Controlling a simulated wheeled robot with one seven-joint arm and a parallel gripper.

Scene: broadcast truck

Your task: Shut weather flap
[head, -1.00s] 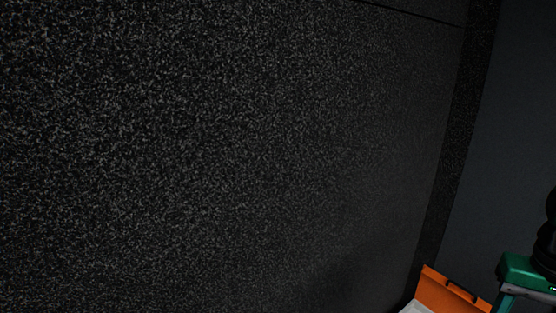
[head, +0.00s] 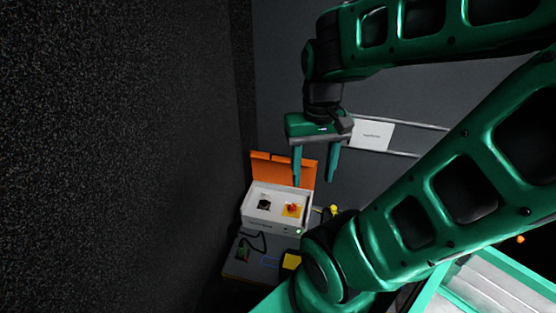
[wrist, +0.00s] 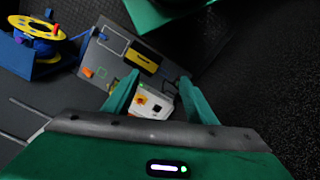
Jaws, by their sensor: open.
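The weather flap (head: 300,170) is an orange lid, standing raised at the back of a white box (head: 272,230). Inside the open box are a black part (head: 264,203) and a red knob on a yellow plate (head: 292,209). My gripper (head: 314,180) is open and empty, its teal fingers pointing down in front of and above the flap in the head view. In the wrist view my gripper (wrist: 160,92) has the white box (wrist: 152,103) showing between its fingers, farther off. The flap cannot be clearly made out in the wrist view.
The box stands on a grey bench with a yellow block (head: 291,261) near its front. A white label card (head: 371,134) and rails are on the back wall. A yellow reel (wrist: 38,27) in a blue holder shows in the wrist view. A dark speckled wall (head: 120,150) fills the left.

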